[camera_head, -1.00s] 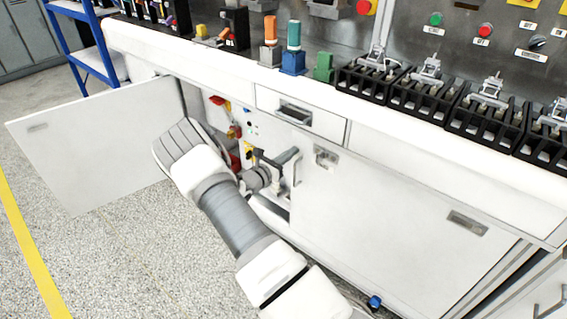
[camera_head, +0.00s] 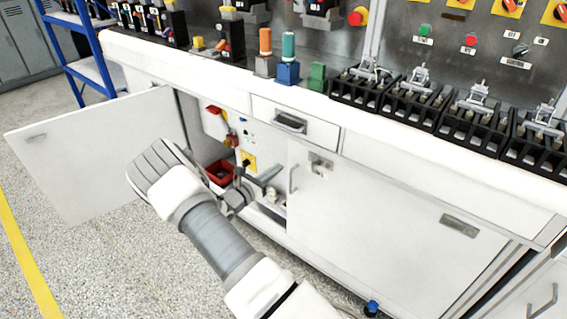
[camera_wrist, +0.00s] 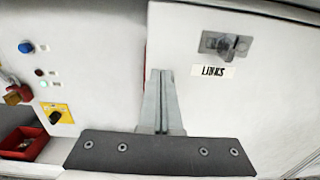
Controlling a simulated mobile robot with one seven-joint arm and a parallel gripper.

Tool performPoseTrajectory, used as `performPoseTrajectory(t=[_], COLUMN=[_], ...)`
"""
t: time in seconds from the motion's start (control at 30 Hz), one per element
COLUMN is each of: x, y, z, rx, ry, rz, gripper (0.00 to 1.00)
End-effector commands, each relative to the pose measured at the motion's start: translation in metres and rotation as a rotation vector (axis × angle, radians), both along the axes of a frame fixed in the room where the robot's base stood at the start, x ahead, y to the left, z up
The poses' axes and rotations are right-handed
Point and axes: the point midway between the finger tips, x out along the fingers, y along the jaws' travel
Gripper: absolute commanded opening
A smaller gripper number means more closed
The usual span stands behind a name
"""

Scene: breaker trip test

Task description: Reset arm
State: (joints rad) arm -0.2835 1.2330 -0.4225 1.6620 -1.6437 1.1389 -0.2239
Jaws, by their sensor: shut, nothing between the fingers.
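My gripper shows in the wrist view (camera_wrist: 160,75) with its two fingers together and nothing between them. It points toward the white cabinet front, below and left of a latch with a key-like knob (camera_wrist: 228,45) above a "LINKS" label (camera_wrist: 213,72). In the head view my gripper (camera_head: 272,172) is in front of the cabinet, by the open compartment and left of the closed door's handle. My arm reaches in from the bottom of the view and partly hides the compartment.
The left cabinet door (camera_head: 85,150) stands open. Inside are a red bin (camera_head: 219,172) and a yellow plate with a black switch (camera_head: 248,160). The closed door (camera_head: 390,215) is on the right. The bench top (camera_head: 210,75) carries several breakers and coloured plugs. Floor at left is clear.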

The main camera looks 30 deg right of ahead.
Motion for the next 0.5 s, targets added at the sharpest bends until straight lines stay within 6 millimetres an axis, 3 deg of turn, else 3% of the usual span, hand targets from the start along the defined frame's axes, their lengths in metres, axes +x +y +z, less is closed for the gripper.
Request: performPoseTrajectory(t=[0.03, 0.2, 0.5], x=[-0.003, -0.016, -0.026], y=[0.014, 0.048, 0.074], z=[0.004, 0.003, 0.000], rx=[-0.001, 0.000, 0.000], ry=[0.002, 0.001, 0.001], rz=[0.006, 0.004, 0.000], gripper=[0.00, 0.00, 0.00])
